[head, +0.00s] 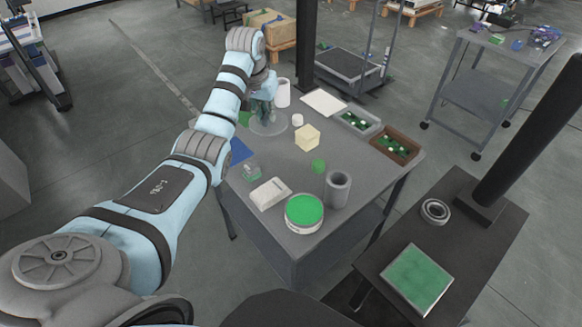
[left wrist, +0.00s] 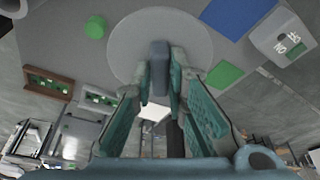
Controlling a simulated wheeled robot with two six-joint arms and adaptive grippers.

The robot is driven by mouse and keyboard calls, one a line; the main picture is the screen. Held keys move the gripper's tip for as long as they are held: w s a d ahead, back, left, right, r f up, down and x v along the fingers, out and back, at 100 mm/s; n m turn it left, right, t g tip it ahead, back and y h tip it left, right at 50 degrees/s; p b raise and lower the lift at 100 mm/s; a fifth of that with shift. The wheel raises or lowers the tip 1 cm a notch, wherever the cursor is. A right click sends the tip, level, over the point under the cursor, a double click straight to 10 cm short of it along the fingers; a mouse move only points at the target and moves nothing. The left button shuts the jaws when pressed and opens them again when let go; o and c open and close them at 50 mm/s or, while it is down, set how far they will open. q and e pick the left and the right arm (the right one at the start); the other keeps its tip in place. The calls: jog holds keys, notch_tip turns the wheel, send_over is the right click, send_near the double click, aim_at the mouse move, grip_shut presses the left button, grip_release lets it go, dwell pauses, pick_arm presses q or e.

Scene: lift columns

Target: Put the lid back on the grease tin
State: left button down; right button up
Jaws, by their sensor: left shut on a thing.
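The grease tin (head: 304,213) is a round, pale-rimmed tin at the front of the grey table. It is open, with bright green grease showing. The lid (head: 269,125) is a flat grey disc at the table's far left part. My left gripper (head: 265,106) is over it, shut on its knob. In the left wrist view the knob (left wrist: 160,68) stands between my left fingers, with the lid (left wrist: 190,40) spread out beyond. I cannot tell whether the lid touches the table. The lid and tin are well apart. My right gripper is not in view.
On the table (head: 258,222) stand a grey cylinder (head: 338,190) right beside the tin, a pale box (head: 270,194), a cream block (head: 307,138), a green round piece (head: 318,166) and a white cylinder (head: 283,93). A brown tray (head: 416,155) is at the right edge.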

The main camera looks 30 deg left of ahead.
pick_arm(q)
jog(key=s+d+f+m+g+h+p, duration=0.1)
jog(key=s+d+f+m+h+p, duration=0.15)
jog(key=s+d+m+p, duration=0.45)
jog(key=s+d+f+m+g+h+p, duration=0.2)
jog(key=s+d+f+m+p, duration=0.1)
jog(key=d+m, duration=0.75)
jog(key=shift+m+y, duration=0.25)
jog(key=shift+m, duration=0.1)
jog(key=f+b, duration=0.3)
jog(key=f, duration=0.1)
jog(key=f+b, duration=0.2)
jog(key=shift+s+a+f+b, duration=0.1)
jog(key=shift+s+f+b, duration=0.05)
jog(key=shift+s+b, duration=0.15)
jog(key=shift+w+f+b, duration=0.1)
jog(key=shift+f+b, duration=0.2)
jog(key=shift+f, duration=0.35)
jog(key=shift+r, duration=0.1)
jog(key=shift+a+p, duration=0.15)
jog(key=shift+p, duration=0.25)
